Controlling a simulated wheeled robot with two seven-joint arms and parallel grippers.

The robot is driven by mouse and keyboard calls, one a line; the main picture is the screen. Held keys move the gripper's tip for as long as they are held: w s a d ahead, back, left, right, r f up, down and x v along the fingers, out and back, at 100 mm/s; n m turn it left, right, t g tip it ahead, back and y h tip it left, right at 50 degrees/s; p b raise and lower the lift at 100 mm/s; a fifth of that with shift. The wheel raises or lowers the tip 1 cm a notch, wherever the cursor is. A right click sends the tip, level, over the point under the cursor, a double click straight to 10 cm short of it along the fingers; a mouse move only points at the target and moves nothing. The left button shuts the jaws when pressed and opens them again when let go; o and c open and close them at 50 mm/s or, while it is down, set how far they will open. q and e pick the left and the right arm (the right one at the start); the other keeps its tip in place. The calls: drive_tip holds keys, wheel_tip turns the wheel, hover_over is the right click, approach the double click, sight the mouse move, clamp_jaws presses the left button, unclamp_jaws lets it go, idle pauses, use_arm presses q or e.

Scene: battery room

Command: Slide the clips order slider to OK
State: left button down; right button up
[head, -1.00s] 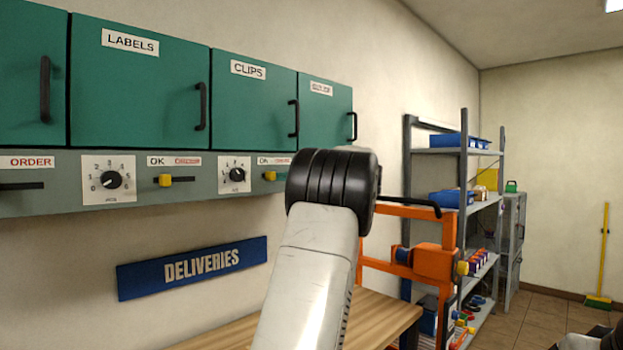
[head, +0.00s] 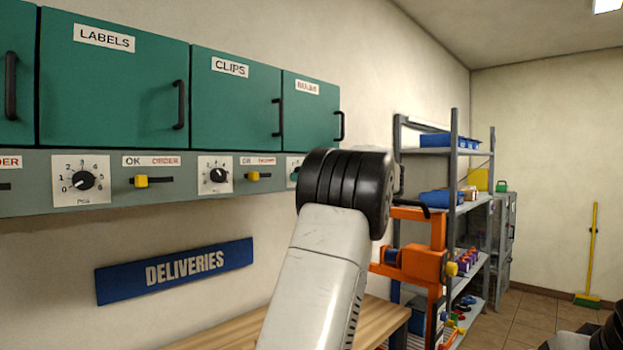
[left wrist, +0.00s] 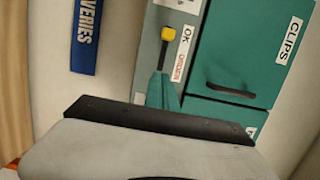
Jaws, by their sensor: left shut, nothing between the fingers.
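The clips cabinet (head: 235,100) is teal, with its door shut. Below it on the grey panel, the clips order slider has a yellow knob (head: 252,176) at the left, OK end of its dark slot. The left wrist view shows the knob (left wrist: 168,34) beside the OK label (left wrist: 186,34), with the ORDER label beside the slot's other end. My left gripper's teal fingers (left wrist: 161,88) are shut and empty, near the ORDER end and apart from the knob. In the head view my left wrist hides most of this gripper. My right gripper is not in view.
The labels slider's yellow knob (head: 141,182) is left of the clips dial (head: 215,175). A blue DELIVERIES sign (head: 175,270) hangs below the panel, above a wooden worktop (head: 225,333). An orange frame (head: 415,265) and shelving (head: 453,180) stand to the right.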

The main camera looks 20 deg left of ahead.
use_arm(q)
drive_tip(key=shift+s+d, duration=0.2)
drive_tip(key=shift+d, duration=1.3)
drive_tip(key=shift+a+f, duration=0.1)
drive_tip(key=s+a+f+h, duration=0.3)
drive_tip(key=s+f+h, duration=0.65)
drive_tip(key=f, duration=0.45)
drive_tip(key=s+d+f+t+h, duration=0.1)
drive_tip(key=s+d+f+h, duration=0.2)
drive_tip(key=s+d, duration=0.4)
drive_tip(key=s+d+f+t+h, duration=0.1)
drive_tip(key=s+d+f+h, duration=0.3)
drive_tip(key=s+d, duration=0.3)
drive_tip(key=s+d+f+n+t+h, duration=0.1)
drive_tip(key=s+d+f+h, duration=0.2)
drive_tip(key=s+d, duration=0.3)
drive_tip(key=s+f, duration=0.1)
drive_tip(key=s, duration=0.2)
drive_tip(key=shift+s+d+f, duration=0.15)
drive_tip(key=shift+s+d, duration=0.1)
drive_tip(key=shift+d, duration=0.15)
drive_tip(key=shift+h, duration=0.25)
